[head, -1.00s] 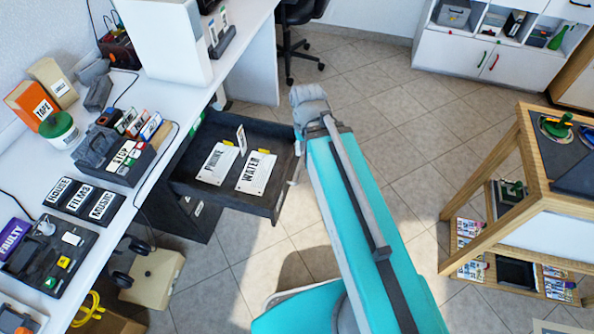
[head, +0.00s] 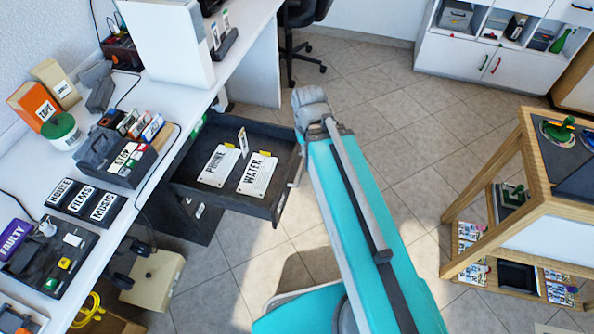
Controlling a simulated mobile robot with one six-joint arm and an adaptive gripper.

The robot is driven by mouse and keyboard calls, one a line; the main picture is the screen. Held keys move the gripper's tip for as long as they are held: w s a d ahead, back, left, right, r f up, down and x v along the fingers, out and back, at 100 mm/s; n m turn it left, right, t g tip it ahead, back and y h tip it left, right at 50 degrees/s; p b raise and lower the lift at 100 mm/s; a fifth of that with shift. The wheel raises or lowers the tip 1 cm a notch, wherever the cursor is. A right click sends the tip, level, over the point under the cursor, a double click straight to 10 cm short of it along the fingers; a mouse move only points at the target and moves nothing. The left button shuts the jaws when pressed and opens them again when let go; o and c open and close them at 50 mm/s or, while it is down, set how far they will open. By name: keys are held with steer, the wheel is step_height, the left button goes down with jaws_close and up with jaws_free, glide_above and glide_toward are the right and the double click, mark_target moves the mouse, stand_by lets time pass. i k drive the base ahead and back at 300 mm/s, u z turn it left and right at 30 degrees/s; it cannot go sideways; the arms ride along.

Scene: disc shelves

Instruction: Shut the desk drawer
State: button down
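The desk drawer (head: 221,202) is dark grey and stands pulled out from under the white desk (head: 172,98). Inside it lie a white card marked PHONE (head: 218,166) and a white card marked WATER (head: 257,175), with a small upright tag behind them. My teal arm reaches up from the bottom of the head view, and its grey end is beside the drawer's right front corner.
The desk top holds an orange TAPE box (head: 35,104), a STOP box (head: 128,158) and black label blocks. A wooden shelf stand (head: 530,205) is at the right. A beige box (head: 152,280) is on the floor under the desk. The tiled floor between is open.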

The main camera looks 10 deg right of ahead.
mark_target(282, 144)
steer(key=z, duration=1.65)
steer(key=k, duration=0.85)
steer(key=u, duration=1.2)
